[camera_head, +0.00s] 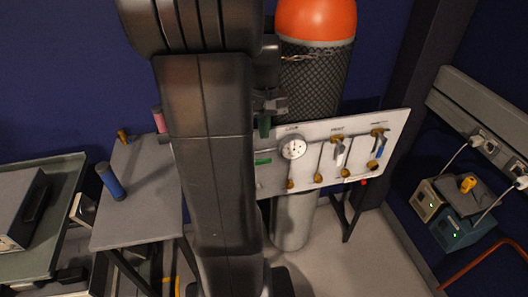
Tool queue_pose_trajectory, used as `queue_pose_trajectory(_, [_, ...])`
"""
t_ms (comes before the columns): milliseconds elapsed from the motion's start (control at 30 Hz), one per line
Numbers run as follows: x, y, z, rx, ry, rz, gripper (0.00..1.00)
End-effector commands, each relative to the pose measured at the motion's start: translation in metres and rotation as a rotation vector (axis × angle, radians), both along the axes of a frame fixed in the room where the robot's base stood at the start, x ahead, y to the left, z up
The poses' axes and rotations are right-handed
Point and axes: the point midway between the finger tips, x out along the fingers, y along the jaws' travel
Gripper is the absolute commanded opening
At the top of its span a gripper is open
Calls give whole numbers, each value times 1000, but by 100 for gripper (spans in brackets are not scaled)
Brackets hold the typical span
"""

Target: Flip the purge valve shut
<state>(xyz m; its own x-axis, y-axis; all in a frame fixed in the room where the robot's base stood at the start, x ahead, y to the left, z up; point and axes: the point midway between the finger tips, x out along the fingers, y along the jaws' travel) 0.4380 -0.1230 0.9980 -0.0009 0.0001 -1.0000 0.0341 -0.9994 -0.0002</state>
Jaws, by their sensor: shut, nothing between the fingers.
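A white valve panel (315,161) stands right of my arm. It carries a round gauge (293,147) and brass valves with small labels too small to read surely, so I cannot tell which is the purge valve. One valve has a grey lever (340,154); the one at the right has a blue lever (380,147) that hangs tilted downward. A green lever (263,161) lies level at the left, partly hidden by my arm. My gripper (268,107) is shut and empty near the panel's upper left. A dark green piece shows just below it; I cannot tell whether they touch.
A gas cylinder with an orange top (316,20) stands behind the panel. A grey table (140,222) at left holds a blue cylinder (111,181). Powered boxes (455,230) sit on the right. My arm hides the panel's left end.

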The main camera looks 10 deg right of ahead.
Motion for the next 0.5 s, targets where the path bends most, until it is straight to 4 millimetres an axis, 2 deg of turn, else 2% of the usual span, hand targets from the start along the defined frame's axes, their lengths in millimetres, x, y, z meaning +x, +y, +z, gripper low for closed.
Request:
queue_pose_trajectory(33, [-1,0,-13,1,5,0,0])
queue_pose_trajectory(200, [-1,0,-48,1,5,0,0])
queue_pose_trajectory(333, [-1,0,-67,1,4,0,0])
queue_pose_trajectory(500, [0,0,-80,0,0,0,0])
